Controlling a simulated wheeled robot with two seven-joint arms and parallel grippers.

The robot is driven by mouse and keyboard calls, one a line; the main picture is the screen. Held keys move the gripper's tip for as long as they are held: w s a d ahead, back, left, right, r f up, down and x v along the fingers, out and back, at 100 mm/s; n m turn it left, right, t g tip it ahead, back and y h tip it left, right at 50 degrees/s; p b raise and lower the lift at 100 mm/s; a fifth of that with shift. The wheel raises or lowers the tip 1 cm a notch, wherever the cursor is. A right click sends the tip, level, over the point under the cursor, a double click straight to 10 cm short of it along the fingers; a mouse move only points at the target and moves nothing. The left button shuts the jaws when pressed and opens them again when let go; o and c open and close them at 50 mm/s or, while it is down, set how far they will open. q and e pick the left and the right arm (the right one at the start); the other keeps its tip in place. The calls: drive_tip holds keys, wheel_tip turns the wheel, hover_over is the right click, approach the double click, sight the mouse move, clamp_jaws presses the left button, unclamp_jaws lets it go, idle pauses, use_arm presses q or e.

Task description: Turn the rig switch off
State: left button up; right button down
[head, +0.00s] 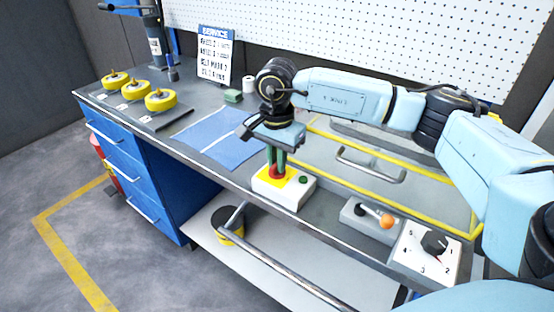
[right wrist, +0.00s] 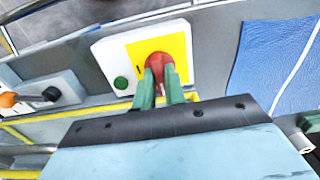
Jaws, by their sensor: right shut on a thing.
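The rig switch (head: 284,188) is a white box with a yellow plate, a red knob and a green button on the bench's front edge. In the right wrist view the red knob (right wrist: 159,64) stands on the yellow plate, with the green button to its left. My right gripper (head: 276,165) points straight down over the box, its green fingers shut on the red knob. The fingers (right wrist: 160,85) hide part of the knob, so its setting cannot be read. My left gripper is in neither view.
A blue mat (head: 222,138) lies left of the switch. An orange-tipped lever box (head: 372,218) and a numbered dial box (head: 427,252) stand to the right. A yellow-edged panel with a handle (head: 370,163) lies behind.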

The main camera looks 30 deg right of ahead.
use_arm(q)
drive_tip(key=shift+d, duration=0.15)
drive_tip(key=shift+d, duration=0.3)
use_arm(e)
drive_tip(key=c, duration=1.5)
unclamp_jaws()
drive_tip(key=shift+o, duration=0.2)
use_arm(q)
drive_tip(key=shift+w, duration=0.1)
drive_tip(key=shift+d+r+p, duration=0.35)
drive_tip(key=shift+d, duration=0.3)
use_arm(e)
wheel_tip(320, 180, up, 14)
drive_tip(key=shift+f, duration=0.25)
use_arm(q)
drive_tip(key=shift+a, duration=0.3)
